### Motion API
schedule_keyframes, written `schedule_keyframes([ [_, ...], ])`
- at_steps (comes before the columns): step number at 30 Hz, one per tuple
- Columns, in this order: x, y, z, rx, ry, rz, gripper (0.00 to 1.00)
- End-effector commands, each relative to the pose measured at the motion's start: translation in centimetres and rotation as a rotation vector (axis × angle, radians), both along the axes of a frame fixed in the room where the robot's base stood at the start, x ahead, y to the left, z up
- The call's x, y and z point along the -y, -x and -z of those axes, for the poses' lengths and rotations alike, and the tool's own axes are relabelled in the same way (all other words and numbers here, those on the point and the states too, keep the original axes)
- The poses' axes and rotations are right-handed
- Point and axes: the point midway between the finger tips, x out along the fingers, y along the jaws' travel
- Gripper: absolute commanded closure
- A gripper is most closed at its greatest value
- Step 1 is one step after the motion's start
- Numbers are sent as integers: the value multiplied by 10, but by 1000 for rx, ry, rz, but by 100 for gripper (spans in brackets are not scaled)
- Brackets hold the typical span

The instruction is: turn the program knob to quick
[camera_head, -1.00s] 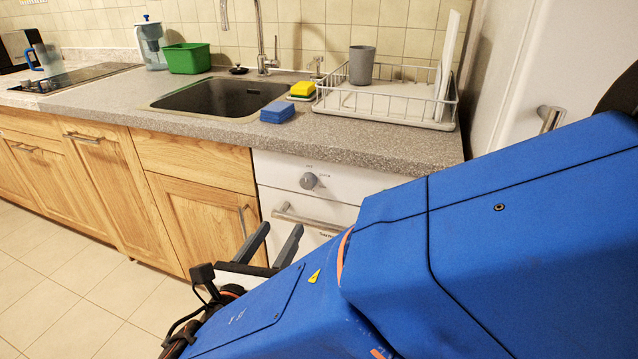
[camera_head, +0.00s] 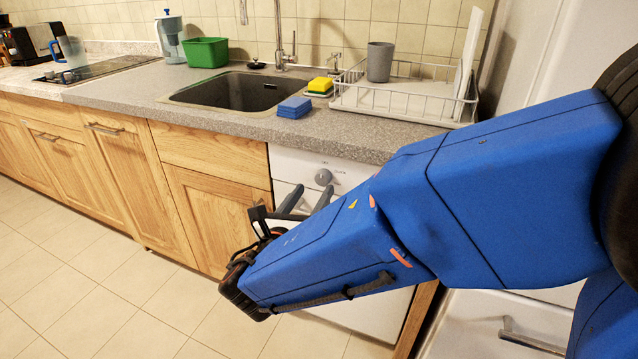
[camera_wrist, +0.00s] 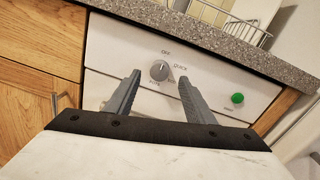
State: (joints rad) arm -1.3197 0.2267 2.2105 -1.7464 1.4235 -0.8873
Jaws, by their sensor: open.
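The program knob (camera_head: 323,177) is a round grey dial on the white dishwasher front panel (camera_head: 285,163), under the counter. In the wrist view the knob (camera_wrist: 159,70) has a pale pointer mark near its top, toward the OFF label (camera_wrist: 166,51). The QUICK label (camera_wrist: 180,66) is to its upper right; other labels below it are partly hidden. My gripper (camera_head: 308,190) is open and empty in front of the panel. In the wrist view its two fingers (camera_wrist: 160,76) stand on either side of the knob, apparently short of it and not touching.
A green button (camera_wrist: 237,98) is right of the knob.

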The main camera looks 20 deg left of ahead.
Motion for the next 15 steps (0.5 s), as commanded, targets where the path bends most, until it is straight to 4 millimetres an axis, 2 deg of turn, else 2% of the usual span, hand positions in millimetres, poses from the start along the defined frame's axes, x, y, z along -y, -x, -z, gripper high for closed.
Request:
schedule_keyframes([
  [1, 1, -9, 0, 1, 0, 3, 51],
  [6, 1, -32, 0, 0, 0, 2, 51],
  [15, 1, -51, 0, 0, 0, 0, 51],
])
